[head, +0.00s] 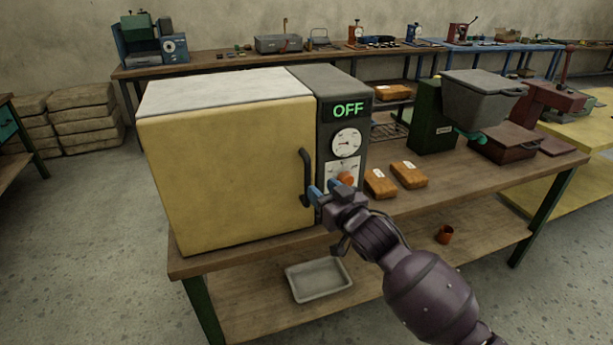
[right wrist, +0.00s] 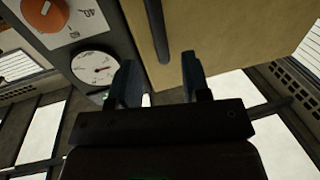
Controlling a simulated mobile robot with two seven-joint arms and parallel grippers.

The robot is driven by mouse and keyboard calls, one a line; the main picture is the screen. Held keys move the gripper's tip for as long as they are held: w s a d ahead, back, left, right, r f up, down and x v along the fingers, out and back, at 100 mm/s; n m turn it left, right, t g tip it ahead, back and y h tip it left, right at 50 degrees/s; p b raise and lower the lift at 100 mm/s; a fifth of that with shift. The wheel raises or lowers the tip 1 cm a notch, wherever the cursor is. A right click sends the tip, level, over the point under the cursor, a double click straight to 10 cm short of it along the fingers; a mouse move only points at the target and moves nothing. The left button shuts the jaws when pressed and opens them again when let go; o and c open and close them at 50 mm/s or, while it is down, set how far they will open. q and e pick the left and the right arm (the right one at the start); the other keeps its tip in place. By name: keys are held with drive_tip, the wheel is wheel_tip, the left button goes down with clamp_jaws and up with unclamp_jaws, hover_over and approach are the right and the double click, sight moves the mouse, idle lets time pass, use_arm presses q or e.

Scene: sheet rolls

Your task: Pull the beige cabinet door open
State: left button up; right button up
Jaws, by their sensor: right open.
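The beige cabinet door (head: 230,175) is the front of a box-shaped cabinet on the wooden table, and it looks closed. A dark vertical handle (head: 306,177) is on the door's right side. My right gripper (head: 324,191) is open close to the handle's lower part, its blue fingers pointing at it. In the right wrist view, the handle (right wrist: 157,30) lies ahead of and between the two spread fingers (right wrist: 160,80), with the beige door (right wrist: 215,30) behind it. I cannot tell whether a finger touches the handle. My left gripper is not in view.
A grey control panel (head: 343,115) with an OFF display, a dial and an orange knob (head: 346,179) adjoins the door. Orange packages (head: 381,183) lie to its right. A grey tray (head: 318,279) is on the lower shelf. The floor (head: 90,240) at left is clear.

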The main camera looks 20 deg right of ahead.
sight(309, 177)
drive_tip(key=x, duration=0.7)
drive_tip(key=shift+w, duration=0.2)
drive_tip(key=shift+c, duration=0.2)
clamp_jaws()
drive_tip(key=shift+s, duration=0.15)
